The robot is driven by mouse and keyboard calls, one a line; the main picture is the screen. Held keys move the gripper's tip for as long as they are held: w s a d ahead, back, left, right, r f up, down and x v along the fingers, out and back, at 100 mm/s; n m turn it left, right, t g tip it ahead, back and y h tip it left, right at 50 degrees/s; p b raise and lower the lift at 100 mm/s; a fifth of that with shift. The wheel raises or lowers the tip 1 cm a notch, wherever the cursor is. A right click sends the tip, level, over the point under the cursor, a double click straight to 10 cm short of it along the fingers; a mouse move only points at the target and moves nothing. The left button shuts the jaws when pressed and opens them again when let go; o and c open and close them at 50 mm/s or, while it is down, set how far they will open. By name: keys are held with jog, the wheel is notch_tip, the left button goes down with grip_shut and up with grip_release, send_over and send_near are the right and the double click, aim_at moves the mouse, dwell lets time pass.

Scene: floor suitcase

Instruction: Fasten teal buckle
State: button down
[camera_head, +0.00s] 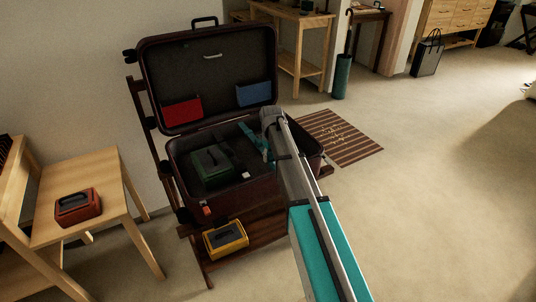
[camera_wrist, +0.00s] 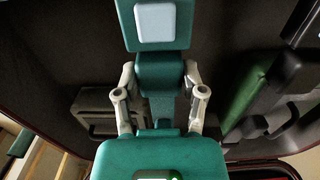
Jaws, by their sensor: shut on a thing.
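The dark maroon suitcase (camera_head: 175,152) stands open on a wooden rack, lid tilted back. My gripper (camera_head: 262,143) is down inside it, largely hidden by my own arm in the head view. In the wrist view, my gripper (camera_wrist: 161,98) has its grey finger links drawn in around a narrow teal part. Just beyond is a teal block with a pale square, which looks like the teal buckle (camera_wrist: 128,22). Its mating part cannot be made out, and whether the buckle is joined cannot be told.
A dark green case (camera_head: 210,165) lies left in the suitcase. Red (camera_head: 182,114) and blue (camera_head: 254,94) items sit in the lid. A yellow case (camera_head: 225,239) is on the rack's lower shelf. A red case (camera_head: 78,207) is on a wooden table. Floor at right is clear.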

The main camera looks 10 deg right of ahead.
jog(key=shift+s, duration=0.3)
jog(key=shift+c, duration=2.2)
grip_release()
jog(key=shift+o, duration=1.4)
jog(key=shift+w, duration=0.1)
